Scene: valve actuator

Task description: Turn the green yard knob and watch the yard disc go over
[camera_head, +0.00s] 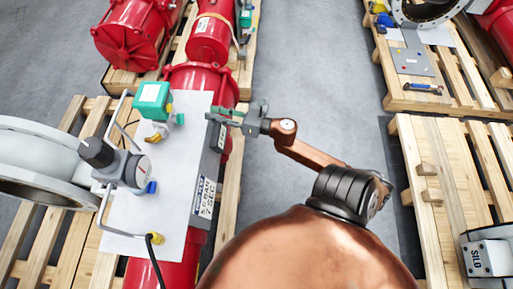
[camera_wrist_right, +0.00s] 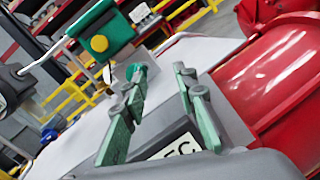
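My right gripper (camera_head: 224,116) is over the right edge of the grey labelled box on the red pipe stand. In the right wrist view its two green-grey fingers (camera_wrist_right: 160,92) stand apart, with nothing between them. A small green knob (camera_wrist_right: 137,71) shows just beyond the left fingertip; I cannot tell whether they touch. In the head view a small green knob (camera_head: 179,119) lies left of the gripper, beside a green box (camera_head: 153,99). The labels are too blurred to tell which knob is the yard one. No yard disc can be made out. My left gripper is out of view.
A grey cylinder with a dial (camera_head: 125,165) and bent pipes stands left of the gripper. A large white flanged valve (camera_head: 40,155) fills the left edge. A box marked SILO (camera_head: 485,257) is at lower right. Bare floor (camera_head: 310,80) separates the pallets.

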